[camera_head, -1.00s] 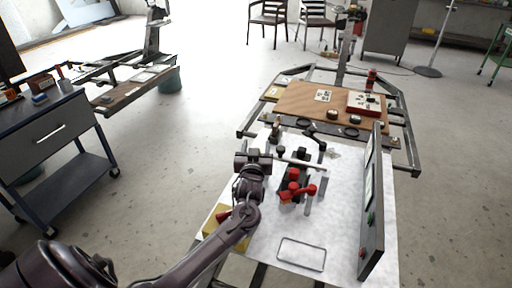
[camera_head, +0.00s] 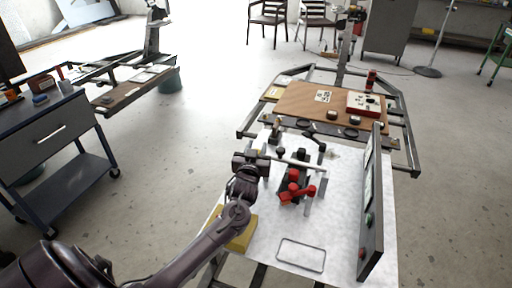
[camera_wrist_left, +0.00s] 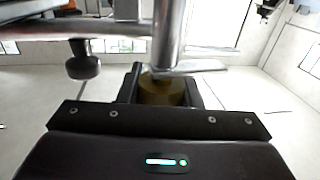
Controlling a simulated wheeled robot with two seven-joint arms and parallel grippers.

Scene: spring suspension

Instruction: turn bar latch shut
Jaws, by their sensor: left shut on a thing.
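A pale metal bar (camera_head: 298,162), which I take as the bar latch, runs across the black and red clamp assembly (camera_head: 293,185) on the white table. My left gripper (camera_head: 268,160) is shut at the left end of this bar. In the left wrist view, a metal rod (camera_wrist_left: 168,35) comes down to a brass-coloured round piece (camera_wrist_left: 162,92) between the fingers, and a grey bar (camera_wrist_left: 75,28) crosses behind with a dark knob (camera_wrist_left: 83,66). The exact contact is partly hidden by the fingers. My right gripper is not in view.
An upright dark panel (camera_head: 372,210) stands at the table's right edge. A wire-like rectangular frame (camera_head: 301,254) lies at the front. Behind is a wooden board (camera_head: 300,97) with a red box (camera_head: 364,103).

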